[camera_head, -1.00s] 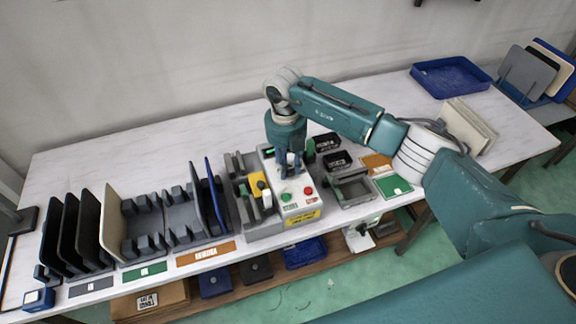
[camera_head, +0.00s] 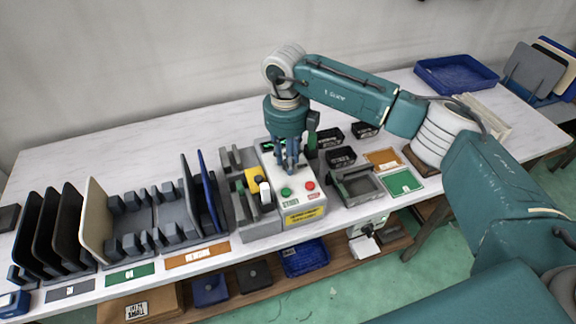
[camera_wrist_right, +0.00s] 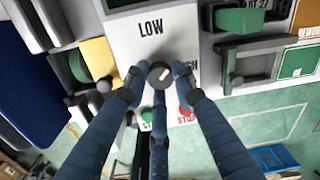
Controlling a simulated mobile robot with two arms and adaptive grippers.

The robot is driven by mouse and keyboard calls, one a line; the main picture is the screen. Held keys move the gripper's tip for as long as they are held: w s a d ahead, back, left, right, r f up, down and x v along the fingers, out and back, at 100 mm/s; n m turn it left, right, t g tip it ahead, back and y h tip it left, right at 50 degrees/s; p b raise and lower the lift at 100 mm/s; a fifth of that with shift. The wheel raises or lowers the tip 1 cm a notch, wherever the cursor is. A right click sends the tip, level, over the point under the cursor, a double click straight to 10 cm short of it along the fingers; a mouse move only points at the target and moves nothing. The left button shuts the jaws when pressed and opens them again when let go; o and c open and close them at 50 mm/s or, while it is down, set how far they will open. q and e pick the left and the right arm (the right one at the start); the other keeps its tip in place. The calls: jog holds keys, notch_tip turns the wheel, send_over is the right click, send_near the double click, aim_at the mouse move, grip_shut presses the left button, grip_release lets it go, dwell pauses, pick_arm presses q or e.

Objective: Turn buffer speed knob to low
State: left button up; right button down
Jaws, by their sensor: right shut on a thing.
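The buffer machine's white control box (camera_head: 300,213) stands at the front middle of the bench. Its dark round speed knob (camera_wrist_right: 161,75) shows in the right wrist view, with a short white mark on its face. The word LOW (camera_wrist_right: 151,27) is printed above the knob, and a partly hidden HIGH label (camera_wrist_right: 190,66) is at its right. My right gripper (camera_head: 289,170) points down over the box, and its blue fingers (camera_wrist_right: 158,78) are closed around the knob. The fingers hide part of the knob's rim. My left gripper is not in view.
A green button (camera_head: 286,191) and a red button (camera_head: 310,185) sit just in front of the knob. A yellow block (camera_head: 255,178) and grey holders are left of the box. Racks with upright panels (camera_head: 95,220) fill the left. Black bins (camera_head: 341,156) stand right of it.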

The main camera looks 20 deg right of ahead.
jog(key=n+b, duration=0.2)
jog(key=n, duration=0.1)
jog(key=n+b, duration=0.1)
jog(key=shift+s+d+f+n+b, duration=0.1)
jog(key=shift+s+f+n+b, duration=0.05)
jog(key=shift+f+n+b, duration=0.2)
jog(key=n, duration=0.1)
jog(key=n+b, duration=0.2)
jog(key=n, duration=0.1)
jog(key=shift+r, duration=0.25)
jog(key=shift+n, duration=0.25)
jog(key=shift+d, duration=0.1)
jog(key=c, duration=1.4)
grip_release()
jog(key=shift+r, duration=0.35)
notch_tip(320, 180, up, 12)
jog(key=shift+s+f, duration=0.15)
jog(key=shift+f, duration=0.1)
